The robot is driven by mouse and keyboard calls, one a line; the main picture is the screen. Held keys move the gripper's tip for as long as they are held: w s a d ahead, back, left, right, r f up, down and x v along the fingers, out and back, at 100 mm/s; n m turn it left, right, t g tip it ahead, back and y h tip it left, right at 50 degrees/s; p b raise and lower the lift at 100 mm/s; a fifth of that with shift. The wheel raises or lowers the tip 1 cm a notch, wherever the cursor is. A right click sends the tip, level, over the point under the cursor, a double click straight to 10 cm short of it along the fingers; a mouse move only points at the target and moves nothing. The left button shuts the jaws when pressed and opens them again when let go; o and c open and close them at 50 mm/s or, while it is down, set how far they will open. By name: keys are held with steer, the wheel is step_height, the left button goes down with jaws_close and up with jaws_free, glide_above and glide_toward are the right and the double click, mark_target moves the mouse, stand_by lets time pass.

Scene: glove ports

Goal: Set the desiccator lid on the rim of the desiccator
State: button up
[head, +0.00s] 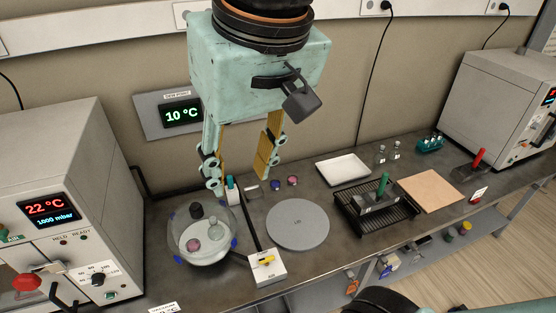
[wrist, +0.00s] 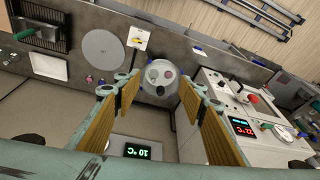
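The desiccator (head: 181,248) is a clear round glass vessel with blue pieces around its edge, on the bench at the left; it also shows in the wrist view (wrist: 158,94). A pale plate with small pink, greenish and dark items shows through the glass. A black knob-like piece (head: 196,210) stands at its back; I cannot tell whether it belongs to a clear lid. A flat grey disc (head: 298,224) lies to the right; I cannot tell whether this is the lid. My gripper (head: 240,168) is open and empty, above and behind the desiccator; its fingers also show in the wrist view (wrist: 160,97).
An oven-like cabinet (head: 60,215) stands close on the left. A black rack (head: 375,212), white tray (head: 343,170) and tan board (head: 431,191) lie to the right. The wall is behind.

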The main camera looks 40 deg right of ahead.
steer(key=shift+n, duration=0.8)
steer(key=s, duration=0.5)
steer(key=shift+s, duration=0.2)
steer(key=shift+f, duration=0.1)
step_height(320, 180, down, 12)
steer(key=b, duration=1.2)
steer(key=shift+f+t, duration=0.15)
steer(key=shift+t, duration=0.15)
